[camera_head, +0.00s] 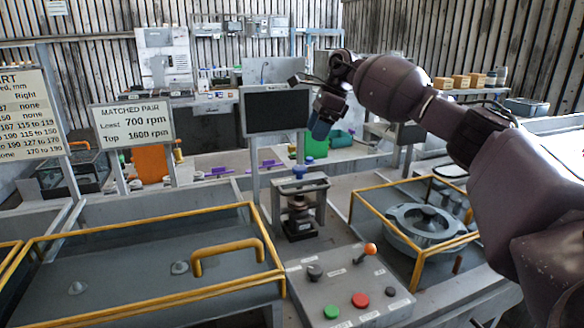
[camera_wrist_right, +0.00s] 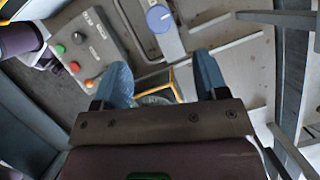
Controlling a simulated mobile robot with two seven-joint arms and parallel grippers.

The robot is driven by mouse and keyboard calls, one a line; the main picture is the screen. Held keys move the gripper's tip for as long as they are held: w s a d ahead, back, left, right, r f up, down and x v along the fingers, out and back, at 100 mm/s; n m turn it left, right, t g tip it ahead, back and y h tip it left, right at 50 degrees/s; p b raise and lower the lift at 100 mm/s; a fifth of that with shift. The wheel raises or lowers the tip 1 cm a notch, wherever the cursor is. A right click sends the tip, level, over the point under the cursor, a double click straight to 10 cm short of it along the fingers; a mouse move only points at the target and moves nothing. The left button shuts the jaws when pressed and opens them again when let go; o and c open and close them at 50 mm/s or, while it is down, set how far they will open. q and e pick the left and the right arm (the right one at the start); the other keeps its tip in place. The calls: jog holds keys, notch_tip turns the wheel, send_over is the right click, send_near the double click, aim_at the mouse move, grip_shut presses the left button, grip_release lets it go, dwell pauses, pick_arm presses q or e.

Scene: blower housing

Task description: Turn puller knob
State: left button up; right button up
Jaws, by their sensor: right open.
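The puller (camera_head: 301,205) is a grey metal frame standing on the bench in the middle of the head view, with a dark stacked part inside it. Its blue puller knob (camera_head: 299,171) sits on the top crossbar. In the right wrist view the knob (camera_wrist_right: 159,18) shows from above as a blue disc with a pale mark. My right gripper (camera_head: 321,126) is above and a little to the right of the knob in the head view, apart from it. In the right wrist view the blue fingers (camera_wrist_right: 162,76) are spread with nothing between them. My left gripper is not in view.
A control box (camera_head: 350,290) with green and red buttons and an orange-tipped lever stands in front of the puller. A yellow-edged guard (camera_head: 415,262) surrounds a round housing at right. A yellow-edged cover (camera_head: 130,265) with a handle lies at left. A dark screen (camera_head: 274,110) stands behind.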

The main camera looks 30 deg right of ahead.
aim_at(300, 167)
jog(key=x, duration=1)
jog(key=shift+s+a, duration=0.15)
jog(key=c, duration=0.9)
